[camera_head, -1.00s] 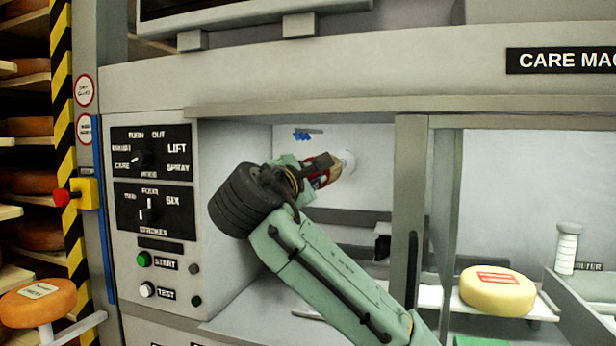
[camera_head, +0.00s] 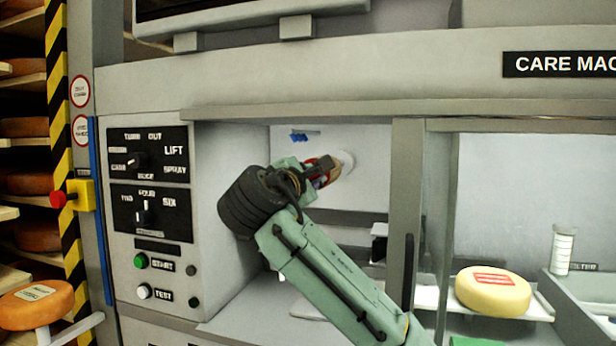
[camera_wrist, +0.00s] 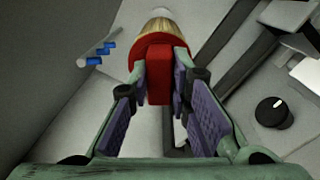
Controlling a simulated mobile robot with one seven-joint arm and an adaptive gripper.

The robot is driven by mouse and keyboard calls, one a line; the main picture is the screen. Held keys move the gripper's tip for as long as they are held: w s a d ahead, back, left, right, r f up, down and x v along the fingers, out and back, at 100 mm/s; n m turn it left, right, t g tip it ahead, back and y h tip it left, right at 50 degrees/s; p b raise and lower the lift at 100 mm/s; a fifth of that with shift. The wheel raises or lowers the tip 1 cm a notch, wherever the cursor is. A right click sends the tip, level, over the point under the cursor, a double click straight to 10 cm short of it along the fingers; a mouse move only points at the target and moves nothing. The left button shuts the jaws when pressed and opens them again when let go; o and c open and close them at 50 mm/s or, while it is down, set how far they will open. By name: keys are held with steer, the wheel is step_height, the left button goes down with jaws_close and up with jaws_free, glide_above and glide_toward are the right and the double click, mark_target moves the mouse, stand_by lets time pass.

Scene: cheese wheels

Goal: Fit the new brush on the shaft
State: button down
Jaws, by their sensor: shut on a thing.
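My gripper (camera_wrist: 156,78) is shut on the red block of a brush (camera_wrist: 158,42) with tan bristles in the wrist view. The bristles point away from my gripper, and a pale round end shows at the top edge. In the head view my gripper (camera_head: 312,172) is inside the left bay of the machine, with part of the red brush (camera_head: 325,168) showing. A white round piece (camera_head: 346,160) shows just beyond the brush, at the bay's back wall. No bare shaft can be made out; I cannot tell whether the brush touches one.
A small rod with blue pieces (camera_wrist: 100,50) sits left of the brush; the blue pieces (camera_head: 299,136) also show on the back wall. A control panel (camera_head: 150,180) is left of the bay, and a post (camera_head: 405,200) right. A yellow cheese wheel (camera_head: 493,290) lies farther right.

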steer(key=shift+p+x, duration=0.8)
steer(key=shift+x, duration=1.15)
steer(key=c, duration=1.4)
jaws_free()
steer(key=v, duration=1.2)
steer(key=shift+a, duration=0.1)
